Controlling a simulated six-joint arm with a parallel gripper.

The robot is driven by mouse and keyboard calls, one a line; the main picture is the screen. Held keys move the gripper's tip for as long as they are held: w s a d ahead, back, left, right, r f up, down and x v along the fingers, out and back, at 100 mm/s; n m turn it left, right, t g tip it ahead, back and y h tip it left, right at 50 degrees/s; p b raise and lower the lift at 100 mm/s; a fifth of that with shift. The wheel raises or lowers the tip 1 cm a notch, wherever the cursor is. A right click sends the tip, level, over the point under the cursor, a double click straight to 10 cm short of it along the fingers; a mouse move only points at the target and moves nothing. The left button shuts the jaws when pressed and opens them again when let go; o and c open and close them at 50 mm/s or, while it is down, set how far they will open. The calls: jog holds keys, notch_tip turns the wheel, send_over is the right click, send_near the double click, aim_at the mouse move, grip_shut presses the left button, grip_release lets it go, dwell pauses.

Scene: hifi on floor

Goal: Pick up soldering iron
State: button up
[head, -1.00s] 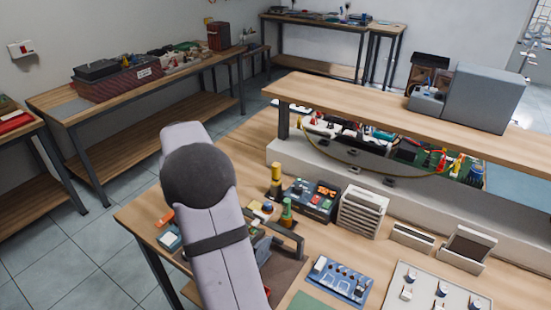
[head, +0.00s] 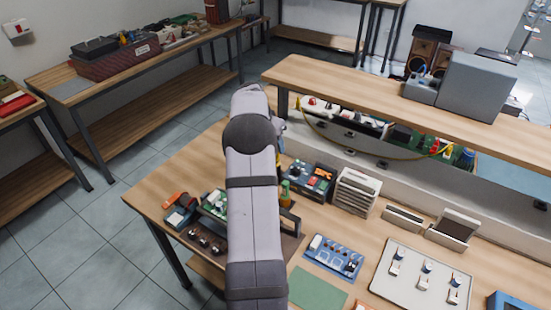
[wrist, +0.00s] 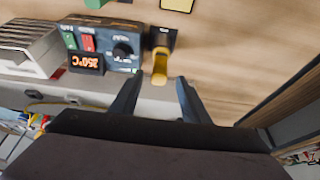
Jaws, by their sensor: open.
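The soldering iron shows in the wrist view as a yellow handle (wrist: 160,66) rising from a dark holder (wrist: 162,38) beside the soldering station. The soldering station (wrist: 103,45) has a lit orange display and a black knob; it also shows in the head view (head: 310,179). My gripper (wrist: 157,88) is open, with its two dark fingers on either side of the line to the yellow handle. The handle's end appears close to the gap between the fingertips. I cannot tell whether it is between them. In the head view my arm hides most of the iron and the gripper.
A raised wooden shelf (head: 400,98) runs behind the station. A white slatted box (head: 356,191) stands right of the station. A blue circuit board (head: 334,258), a green mat (head: 317,289) and a grey panel with switches (head: 415,275) lie at the front.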

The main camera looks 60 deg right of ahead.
jog(key=shift+f+p, duration=0.3)
jog(key=shift+p, duration=0.1)
jog(key=shift+p+x, duration=1.1)
jog(key=shift+x, duration=1.15)
jog(key=c, duration=1)
